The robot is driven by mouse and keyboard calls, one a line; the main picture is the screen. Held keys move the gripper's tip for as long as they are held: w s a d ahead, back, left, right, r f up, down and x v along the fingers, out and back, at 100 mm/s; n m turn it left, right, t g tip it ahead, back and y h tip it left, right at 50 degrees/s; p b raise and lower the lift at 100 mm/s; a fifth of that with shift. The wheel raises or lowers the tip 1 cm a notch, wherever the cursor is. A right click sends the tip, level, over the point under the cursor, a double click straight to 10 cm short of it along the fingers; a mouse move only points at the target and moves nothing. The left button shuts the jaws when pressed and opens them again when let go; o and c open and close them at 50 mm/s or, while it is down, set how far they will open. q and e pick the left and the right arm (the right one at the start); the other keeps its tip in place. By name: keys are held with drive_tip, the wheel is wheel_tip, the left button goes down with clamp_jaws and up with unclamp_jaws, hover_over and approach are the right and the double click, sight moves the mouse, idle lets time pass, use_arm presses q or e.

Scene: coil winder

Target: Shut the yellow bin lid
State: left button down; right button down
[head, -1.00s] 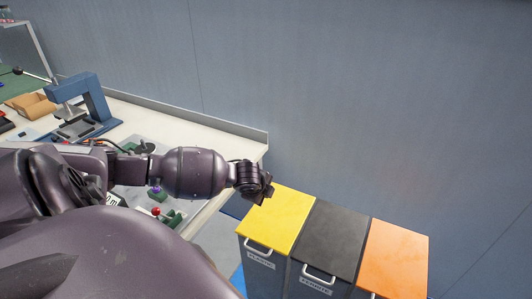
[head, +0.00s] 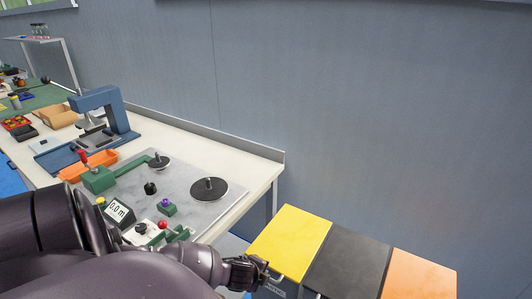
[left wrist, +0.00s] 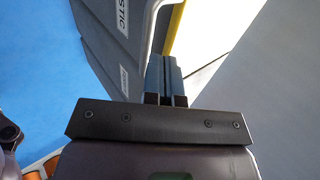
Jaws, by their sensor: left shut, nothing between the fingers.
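The yellow bin lid (head: 292,240) lies flat on top of its bin, looking level with the lids beside it, in the head view. My left gripper (head: 262,270) is shut and empty at the bin's front left corner, by the lid's front edge and pale handle. I cannot tell from the head view whether it touches them. In the left wrist view the shut fingers (left wrist: 166,72) point toward the bin's grey labelled front (left wrist: 138,28) and a yellow edge strip (left wrist: 174,30). My right gripper is not in view.
A black-lidded bin (head: 346,262) and an orange-lidded bin (head: 420,276) stand to the right. The workbench (head: 262,172) with the winder is at the left. A blue-grey wall (head: 370,110) rises behind. The space above the lids is clear.

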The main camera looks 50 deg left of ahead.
use_arm(q)
drive_tip(key=f, duration=0.3)
drive_tip(key=shift+s+f+b, duration=0.1)
drive_tip(key=shift+s+b, duration=0.1)
drive_tip(key=shift+b, duration=0.2)
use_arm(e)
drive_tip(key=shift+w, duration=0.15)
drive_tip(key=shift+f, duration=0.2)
use_arm(q)
drive_tip(key=shift+s+d, duration=0.1)
drive_tip(key=shift+s, duration=0.1)
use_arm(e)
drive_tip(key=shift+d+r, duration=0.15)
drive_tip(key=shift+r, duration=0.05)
